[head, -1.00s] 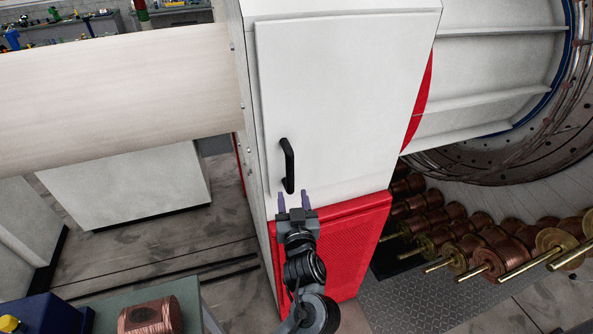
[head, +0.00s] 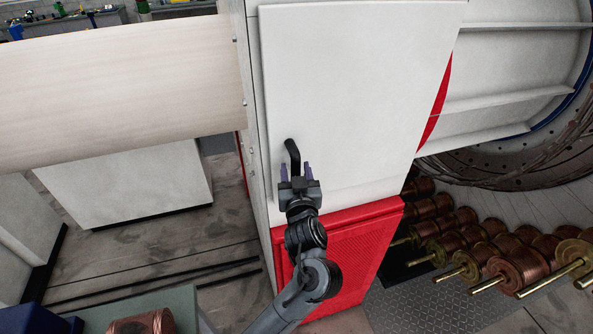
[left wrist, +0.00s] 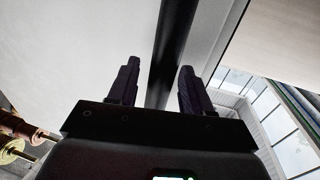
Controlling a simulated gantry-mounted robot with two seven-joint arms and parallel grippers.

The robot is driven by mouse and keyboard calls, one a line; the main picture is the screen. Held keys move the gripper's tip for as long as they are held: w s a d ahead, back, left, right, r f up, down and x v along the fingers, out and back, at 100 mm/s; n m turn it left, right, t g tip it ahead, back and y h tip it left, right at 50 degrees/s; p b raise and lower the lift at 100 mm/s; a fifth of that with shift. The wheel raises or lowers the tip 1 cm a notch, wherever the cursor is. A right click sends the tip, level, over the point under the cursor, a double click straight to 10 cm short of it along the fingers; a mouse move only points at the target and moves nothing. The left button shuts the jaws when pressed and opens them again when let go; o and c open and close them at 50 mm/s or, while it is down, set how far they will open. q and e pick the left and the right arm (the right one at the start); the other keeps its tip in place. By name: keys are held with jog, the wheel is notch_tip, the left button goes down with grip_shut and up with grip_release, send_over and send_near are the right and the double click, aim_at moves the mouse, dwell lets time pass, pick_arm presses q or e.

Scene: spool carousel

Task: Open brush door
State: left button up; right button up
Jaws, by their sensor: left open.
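The brush door (head: 350,90) is a white cabinet panel in the middle of the head view and looks closed. Its black bar handle (head: 291,152) is near the door's lower left edge. My left gripper (head: 297,170) is open, its two fingers pointing up on either side of the handle's lower part, which is hidden behind the gripper. In the left wrist view the black handle (left wrist: 172,50) runs between the two open fingertips (left wrist: 158,75), closer to the right one. I cannot tell whether a finger touches it. My right gripper is not in view.
A red perforated panel (head: 335,258) is below the door. Several copper spools (head: 480,252) stand at the right, beneath a large drum. A big pale cylinder (head: 110,90) extends left from the cabinet. A green-grey table (head: 180,305) with a copper spool is at the lower left.

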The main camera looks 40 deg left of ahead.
pick_arm(q)
grip_shut()
dwell(0.3)
jog(key=shift+d, duration=0.15)
